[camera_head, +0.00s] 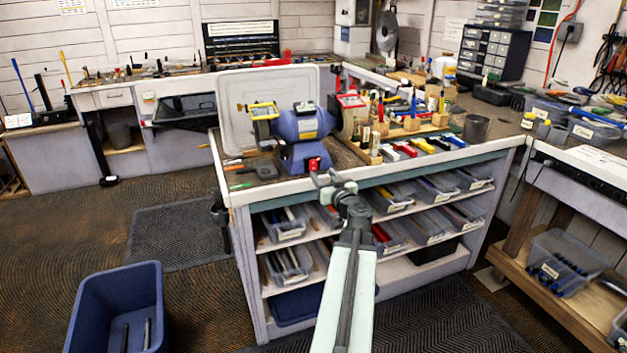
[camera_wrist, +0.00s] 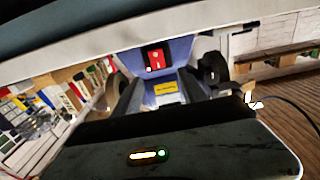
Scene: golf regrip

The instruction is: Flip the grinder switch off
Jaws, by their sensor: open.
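The blue bench grinder (camera_head: 302,132) stands near the front left of the workbench, with a wheel at each side. Its red switch (camera_head: 314,164) is low on the front of its base. In the wrist view the red switch (camera_wrist: 155,60) shows on the blue housing, beyond and between my fingertips. My gripper (camera_head: 326,179) is at the bench's front edge, just in front of the switch. It is open and empty; its two dark fingers (camera_wrist: 160,78) stand apart in the wrist view. I cannot tell whether a fingertip touches the switch, nor which way the switch is set.
The workbench edge (camera_head: 400,166) runs just beside my gripper, with shelves of clear bins below. Club grips and tools on wooden blocks (camera_head: 400,148) lie right of the grinder. A grey panel (camera_head: 235,110) stands behind it. A blue bin (camera_head: 115,310) is on the floor at left.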

